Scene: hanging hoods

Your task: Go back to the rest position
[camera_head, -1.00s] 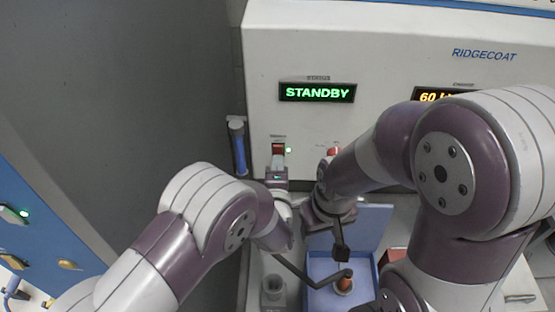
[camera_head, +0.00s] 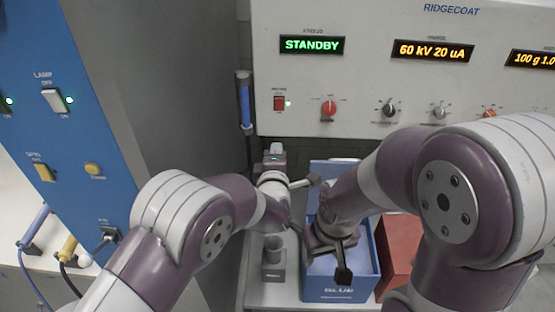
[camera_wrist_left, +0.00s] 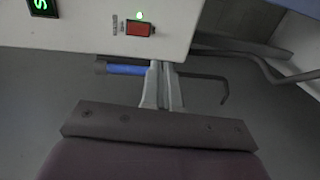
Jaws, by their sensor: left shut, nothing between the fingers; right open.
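My left gripper (camera_head: 275,148) reaches in below the machine's front panel, near the red switch. In the left wrist view its two pale fingers (camera_wrist_left: 161,86) are together with nothing between them, below the red switch and overlapping the blue bar. My right gripper (camera_head: 344,274) points down over the blue box (camera_head: 341,290), its dark finger parts in front of the opening. It is open, and its fingertips are partly hidden. My left forearm and right arm cover much of the lower picture.
The machine panel (camera_head: 360,90) with displays and knobs rises behind. A grey cup-shaped holder (camera_head: 273,262) stands left of the blue box, and a red box (camera_head: 400,250) right of it. A blue cabinet (camera_head: 75,130) with switches stands at the left. A blue bar (camera_head: 245,104) hangs by the panel.

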